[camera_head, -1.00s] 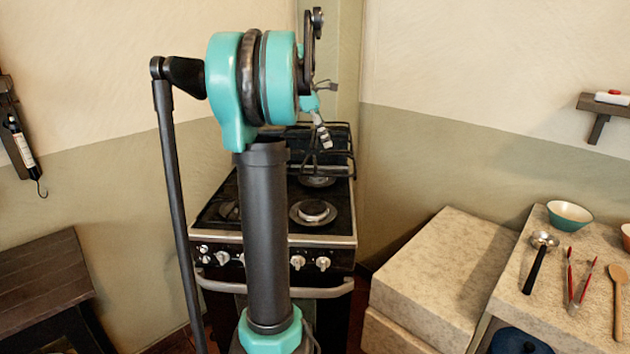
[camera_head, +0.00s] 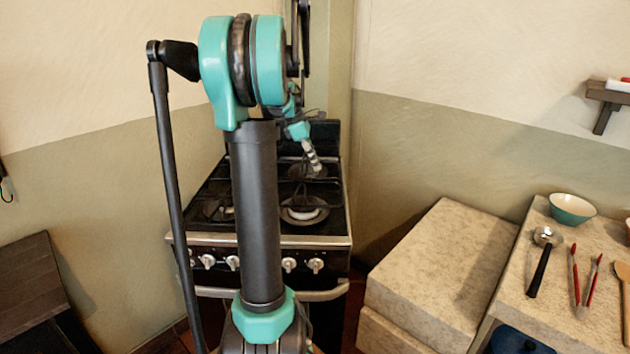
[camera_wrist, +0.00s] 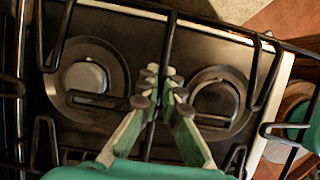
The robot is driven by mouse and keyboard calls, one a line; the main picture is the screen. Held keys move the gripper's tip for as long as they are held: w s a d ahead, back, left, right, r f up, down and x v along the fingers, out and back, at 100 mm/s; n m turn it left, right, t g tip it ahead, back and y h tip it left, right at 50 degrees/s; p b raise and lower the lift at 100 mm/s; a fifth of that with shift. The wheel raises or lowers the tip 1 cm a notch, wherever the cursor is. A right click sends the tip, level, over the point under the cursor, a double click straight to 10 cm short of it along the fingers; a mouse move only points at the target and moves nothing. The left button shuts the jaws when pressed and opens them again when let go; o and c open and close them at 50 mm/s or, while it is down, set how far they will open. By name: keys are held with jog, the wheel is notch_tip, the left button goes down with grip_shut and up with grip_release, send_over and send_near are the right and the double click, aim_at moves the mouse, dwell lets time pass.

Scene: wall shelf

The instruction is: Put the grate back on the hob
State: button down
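The black grate (camera_wrist: 169,45) shows in the wrist view as dark bars spread across the hob, with one bar running between my fingertips. My gripper (camera_wrist: 160,88) is closed around that bar. Two round burners (camera_wrist: 84,78) lie beneath the bars, one on each side of my fingers. In the head view the hob (camera_head: 325,241) is on the stove behind my arm, and my gripper (camera_head: 314,168) points down over its rear right part. My arm hides part of the hob and grate. I cannot tell whether the grate touches the hob.
A stone-topped block (camera_head: 440,265) stands right of the stove, apart from it. A counter beyond holds a bowl (camera_head: 572,208), a ladle (camera_head: 541,260) and red-handled tongs (camera_head: 584,285). A dark wooden table (camera_head: 35,285) is at the left. Walls close in behind the stove.

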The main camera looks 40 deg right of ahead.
aim_at(307, 162)
jog(key=shift+f, duration=3.25)
jog(key=shift+f, duration=0.1)
jog(key=c, duration=1.7)
grip_release()
jog(key=v, duration=1.2)
jog(key=shift+s, duration=0.1)
jog(key=shift+a, duration=0.1)
